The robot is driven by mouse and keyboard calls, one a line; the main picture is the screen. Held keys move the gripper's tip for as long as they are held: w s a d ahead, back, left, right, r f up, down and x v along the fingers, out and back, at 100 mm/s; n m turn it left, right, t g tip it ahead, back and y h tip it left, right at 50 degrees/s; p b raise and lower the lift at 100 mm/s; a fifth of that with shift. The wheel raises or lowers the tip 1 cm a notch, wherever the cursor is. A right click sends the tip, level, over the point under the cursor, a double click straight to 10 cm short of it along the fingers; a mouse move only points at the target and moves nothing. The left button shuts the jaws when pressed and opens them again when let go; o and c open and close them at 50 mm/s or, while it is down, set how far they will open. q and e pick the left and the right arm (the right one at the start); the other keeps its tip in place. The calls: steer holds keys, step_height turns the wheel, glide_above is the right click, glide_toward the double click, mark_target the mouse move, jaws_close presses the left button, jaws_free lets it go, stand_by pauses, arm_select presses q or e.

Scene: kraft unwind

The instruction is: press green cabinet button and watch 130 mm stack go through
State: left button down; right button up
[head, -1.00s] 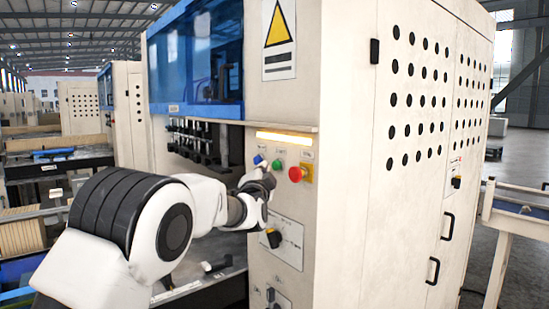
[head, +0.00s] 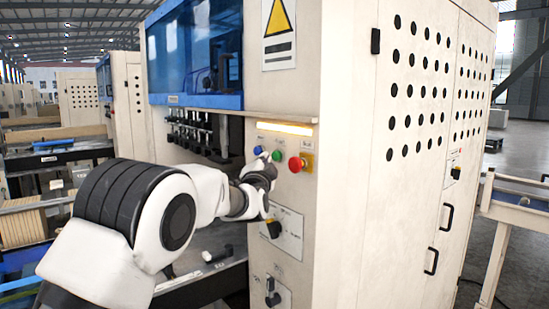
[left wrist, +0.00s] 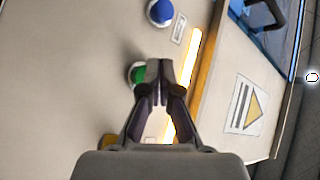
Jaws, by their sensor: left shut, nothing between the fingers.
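The green button (head: 277,155) is on the cream cabinet's (head: 348,180) front panel, between the blue and red buttons. My left gripper (head: 265,160) is shut and empty, right in front of the panel, just left of and below the green button in the head view. In the left wrist view the closed fingertips (left wrist: 159,66) overlap the green button (left wrist: 138,75) and hide part of it. I cannot tell whether they touch it. No 130 mm stack can be made out. My right gripper is out of view.
A blue button (head: 257,150) and a red mushroom button on a yellow plate (head: 296,164) flank the green one. A black-handled switch (head: 274,229) is below. A lit amber strip (head: 285,128) runs above under a ledge. Conveyor frames stand left and right.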

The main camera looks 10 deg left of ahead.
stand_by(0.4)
arm_select(q)
steer(key=shift+w+d+p, duration=0.25)
steer(key=shift+w+p, duration=0.1)
steer(key=shift+p, duration=0.1)
steer(key=shift+w+d+r+p, duration=0.1)
steer(key=shift+w+d+p, duration=0.3)
steer(key=shift+p, duration=0.2)
stand_by(0.6)
steer(key=shift+a, duration=0.1)
steer(key=shift+s+a+b, duration=0.5)
steer(key=shift+s+b, duration=0.25)
steer(key=shift+b, duration=0.1)
